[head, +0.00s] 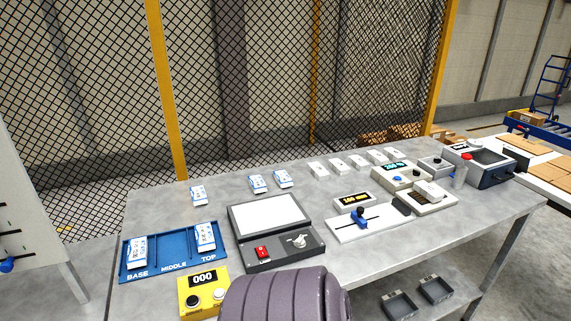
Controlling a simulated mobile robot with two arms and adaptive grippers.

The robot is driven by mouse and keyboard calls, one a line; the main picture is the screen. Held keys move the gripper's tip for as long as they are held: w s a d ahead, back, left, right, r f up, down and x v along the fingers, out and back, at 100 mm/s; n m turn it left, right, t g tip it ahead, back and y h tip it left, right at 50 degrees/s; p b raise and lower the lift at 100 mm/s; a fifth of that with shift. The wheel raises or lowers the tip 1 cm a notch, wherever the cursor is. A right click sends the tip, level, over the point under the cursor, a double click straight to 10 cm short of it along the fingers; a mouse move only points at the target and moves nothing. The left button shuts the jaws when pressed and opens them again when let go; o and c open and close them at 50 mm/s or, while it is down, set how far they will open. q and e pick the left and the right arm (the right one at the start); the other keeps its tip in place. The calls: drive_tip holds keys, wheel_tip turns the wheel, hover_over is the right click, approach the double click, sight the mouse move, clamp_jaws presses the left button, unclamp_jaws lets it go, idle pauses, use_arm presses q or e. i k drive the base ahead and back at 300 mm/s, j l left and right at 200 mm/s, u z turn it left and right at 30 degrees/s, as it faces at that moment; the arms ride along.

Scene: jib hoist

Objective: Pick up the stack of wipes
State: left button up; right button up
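I cannot tell for certain which thing is the stack of wipes. Small white-and-blue pieces stand on the grey table (165,205): one (199,195) at the back left, and a pair, left (258,184) and right (282,179). Two similar pieces lie in the blue tray (172,249) marked BASE, MIDDLE, TOP: one (137,253) at BASE and one (205,237) at TOP; the MIDDLE place is empty. A row of several small white pieces (337,164) lies near the back edge. Neither of my grippers is in view.
A device with a pale screen (268,214) and red switch stands mid-table. A yellow counter box (203,291) reads 000. A slider unit (362,219), control boxes (402,175) and a dark machine (489,166) stand to the right. Wire fencing (90,90) stands behind.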

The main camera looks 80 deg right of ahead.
sight(427, 191)
drive_tip(key=z, duration=3.7)
